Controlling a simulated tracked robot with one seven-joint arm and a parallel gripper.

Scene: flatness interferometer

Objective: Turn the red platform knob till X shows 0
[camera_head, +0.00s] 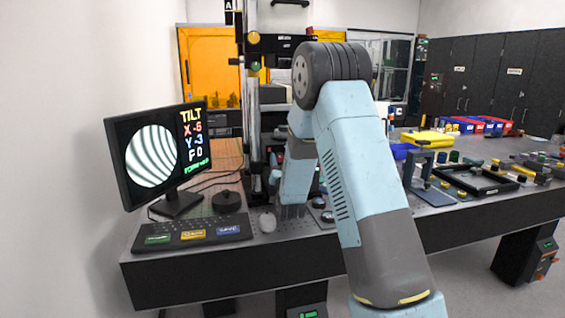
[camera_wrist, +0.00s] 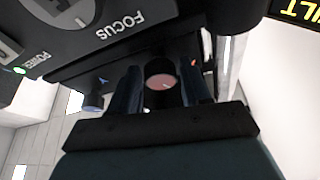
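The red platform knob (camera_wrist: 162,82), dark-sided with a pinkish face and a small pale mark, shows in the wrist view. My gripper (camera_wrist: 165,92) has one dark finger on each side of it. The fingers look very close to its sides, but I cannot tell whether they touch it. In the head view my arm hides the gripper and the knob.
A blue-faced knob (camera_wrist: 93,103) sits left of my fingers in the wrist view, under the panel marked FOCUS (camera_wrist: 120,25).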

